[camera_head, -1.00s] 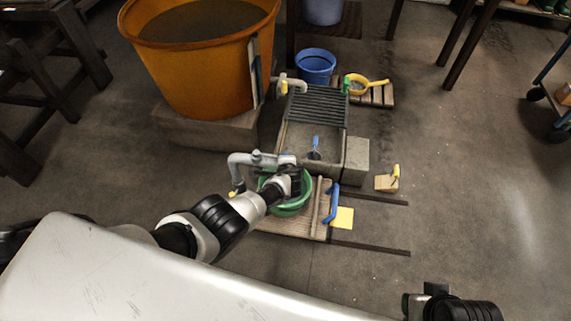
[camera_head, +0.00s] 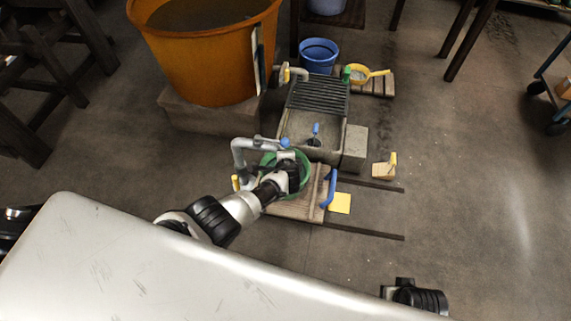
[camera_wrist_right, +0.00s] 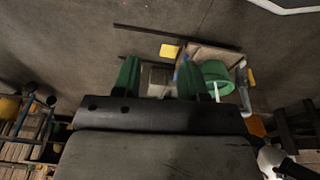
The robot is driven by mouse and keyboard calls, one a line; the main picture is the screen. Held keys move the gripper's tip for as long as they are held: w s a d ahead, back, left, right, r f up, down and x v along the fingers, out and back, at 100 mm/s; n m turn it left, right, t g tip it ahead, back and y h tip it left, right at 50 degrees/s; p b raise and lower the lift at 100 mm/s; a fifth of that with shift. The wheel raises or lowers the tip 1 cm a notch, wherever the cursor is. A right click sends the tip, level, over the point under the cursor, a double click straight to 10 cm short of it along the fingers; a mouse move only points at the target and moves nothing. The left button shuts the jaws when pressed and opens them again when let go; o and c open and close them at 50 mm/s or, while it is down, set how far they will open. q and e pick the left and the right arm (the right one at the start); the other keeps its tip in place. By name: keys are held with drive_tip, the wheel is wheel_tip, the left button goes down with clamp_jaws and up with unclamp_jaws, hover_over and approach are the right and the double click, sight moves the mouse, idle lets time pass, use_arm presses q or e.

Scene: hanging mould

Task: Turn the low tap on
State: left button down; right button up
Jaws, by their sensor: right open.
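A grey pipe tap (camera_head: 240,150) rises beside the green basin (camera_head: 268,160) in the head view, with a blue knob (camera_head: 284,143) on its top. My left gripper (camera_head: 288,158) is over the basin, close to the tap's knob; whether they touch is unclear, and its fingers cannot be made out. My right gripper (camera_wrist_right: 159,78) is open and empty in the right wrist view, its green fingers apart. The basin also shows in that view (camera_wrist_right: 218,72). My right wrist is low at the right in the head view.
The orange tub (camera_head: 205,60) stands on a block at the back left. A grey stone sink (camera_head: 298,128) with a slatted rack (camera_head: 320,95) is behind the basin. A blue bucket (camera_head: 318,55) and yellow sieve (camera_head: 362,72) are farther back.

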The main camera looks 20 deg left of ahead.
use_arm(q)
drive_tip(key=p+v, duration=0.4)
drive_tip(key=v, duration=0.3)
drive_tip(key=shift+s+r+p, duration=0.15)
drive_tip(key=shift+s+p, duration=0.15)
drive_tip(key=shift+p, duration=0.1)
use_arm(e)
drive_tip(key=s+f, duration=0.4)
drive_tip(key=f, duration=0.3)
drive_tip(key=s+d+f+g, duration=0.1)
drive_tip(key=s+f, duration=0.3)
drive_tip(key=f, duration=0.3)
drive_tip(key=shift+f, duration=0.4)
use_arm(q)
drive_tip(key=shift+a, duration=0.1)
